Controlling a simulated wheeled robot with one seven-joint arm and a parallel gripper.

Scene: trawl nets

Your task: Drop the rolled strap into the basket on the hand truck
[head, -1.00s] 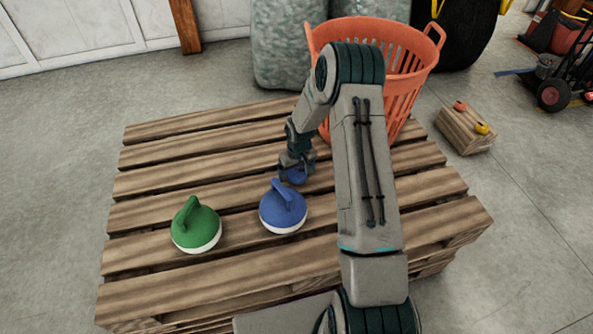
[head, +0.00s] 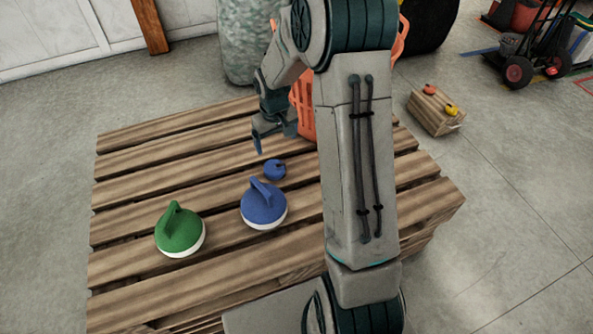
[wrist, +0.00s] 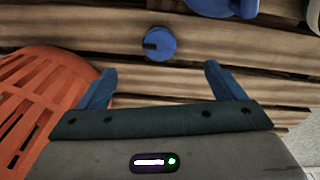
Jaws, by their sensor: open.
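A small blue round piece (head: 275,169), which looks like the rolled strap, lies on the wooden pallet behind the blue curling stone. In the wrist view the rolled strap (wrist: 161,44) is a blue disc with a dark notch, lying ahead of the fingertips. My gripper (head: 274,137) is open and empty, raised above the pallet and apart from the strap. The wrist view shows its two blue fingers (wrist: 160,70) spread wide.
A blue curling stone (head: 264,207) and a green one (head: 180,232) sit on the pallet (head: 150,190). An orange slatted basket (head: 303,105) behind is mostly hidden by my arm.

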